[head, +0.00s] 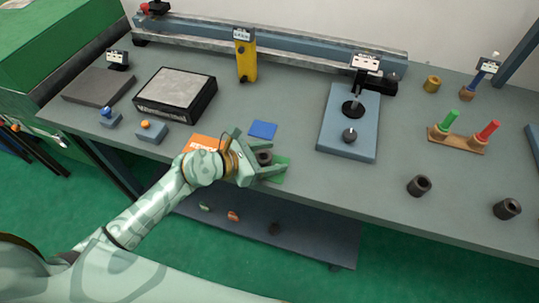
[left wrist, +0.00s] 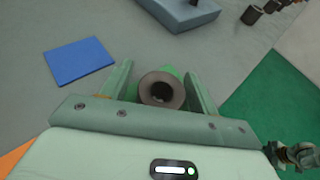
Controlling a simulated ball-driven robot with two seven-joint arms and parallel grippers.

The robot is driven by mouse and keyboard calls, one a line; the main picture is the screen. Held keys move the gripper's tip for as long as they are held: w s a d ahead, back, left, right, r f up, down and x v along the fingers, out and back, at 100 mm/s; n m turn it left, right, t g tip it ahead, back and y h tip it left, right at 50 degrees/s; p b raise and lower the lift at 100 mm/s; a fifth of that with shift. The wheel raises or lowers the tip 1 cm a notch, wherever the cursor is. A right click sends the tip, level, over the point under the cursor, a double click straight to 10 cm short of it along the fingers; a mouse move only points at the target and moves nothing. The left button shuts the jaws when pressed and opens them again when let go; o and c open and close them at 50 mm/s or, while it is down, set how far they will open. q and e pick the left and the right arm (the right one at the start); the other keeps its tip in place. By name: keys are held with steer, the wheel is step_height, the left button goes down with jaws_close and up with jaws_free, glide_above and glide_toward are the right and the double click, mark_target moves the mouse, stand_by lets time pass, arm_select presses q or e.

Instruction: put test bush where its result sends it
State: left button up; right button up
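A dark grey ring-shaped bush (head: 265,157) sits over the green mat (head: 280,174) near the front edge of the bench. My left gripper (head: 268,160) is around it, one finger on each side. In the left wrist view the bush (left wrist: 162,90) shows end-on between the fingers (left wrist: 160,85), with a gap visible on its left side, so the gripper looks open. An orange mat (head: 199,142) lies left of the gripper and a blue mat (head: 263,130) behind it.
A blue fixture plate (head: 335,137) with dark posts stands right of the mats. Two dark bushes, one nearer (head: 419,186) and one farther right (head: 507,209), stand on the bench. A wooden holder (head: 457,145) carries green and red handles. A yellow device (head: 246,60) stands behind.

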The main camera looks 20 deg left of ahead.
arm_select(q)
steer(key=shift+r, duration=0.25)
steer(key=p+v, duration=0.1)
steer(key=v, duration=1.1)
